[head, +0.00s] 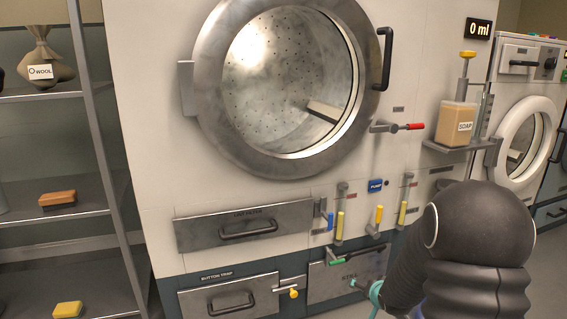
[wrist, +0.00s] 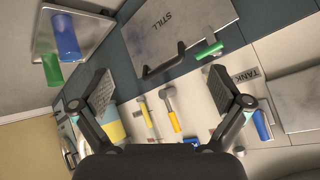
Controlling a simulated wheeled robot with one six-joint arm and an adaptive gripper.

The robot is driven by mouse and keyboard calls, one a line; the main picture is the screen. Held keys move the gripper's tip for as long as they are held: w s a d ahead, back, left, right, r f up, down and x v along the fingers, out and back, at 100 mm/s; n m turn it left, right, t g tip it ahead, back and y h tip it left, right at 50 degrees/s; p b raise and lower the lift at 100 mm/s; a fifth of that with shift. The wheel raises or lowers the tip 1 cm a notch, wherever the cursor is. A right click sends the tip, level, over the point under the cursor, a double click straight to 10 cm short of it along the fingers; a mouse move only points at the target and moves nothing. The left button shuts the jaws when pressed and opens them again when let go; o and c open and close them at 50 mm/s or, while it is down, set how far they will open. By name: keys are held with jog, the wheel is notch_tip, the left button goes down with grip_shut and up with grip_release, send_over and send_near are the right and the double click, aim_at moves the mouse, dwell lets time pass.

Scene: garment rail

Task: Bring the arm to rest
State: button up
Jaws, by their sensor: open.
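My gripper (wrist: 160,92) is open and empty in the wrist view, its two dark fingers spread wide at left and right. Between and beyond the fingers are the machine front, the STILL drawer (wrist: 185,35) and several coloured levers; no contact shows. In the head view my dark arm rises at the lower right in front of the machine, and the gripper itself cannot be made out there.
A large washing machine (head: 150,120) with a round glass door (head: 290,80) fills the middle. Its door handle (head: 386,58), red lever (head: 414,127) and soap shelf (head: 455,145) stick out. A metal shelf rack (head: 100,140) stands at left. A second machine (head: 520,85) stands at right.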

jog(key=s+a+r+n+g, duration=0.1)
jog(key=s+a+r+n, duration=0.1)
jog(key=s+r, duration=0.6)
jog(key=s+a+r+n+g+p, duration=0.1)
jog(key=s+a+r, duration=0.3)
jog(key=s+r, duration=0.4)
jog(key=s+a+r+n+g+p, duration=0.1)
jog(key=s+a+r, duration=0.3)
jog(key=s, duration=1.4)
notch_tip(320, 180, up, 4)
jog(key=shift+r+n+g, duration=0.2)
jog(key=shift+n+g, duration=0.2)
jog(key=shift+n, duration=0.5)
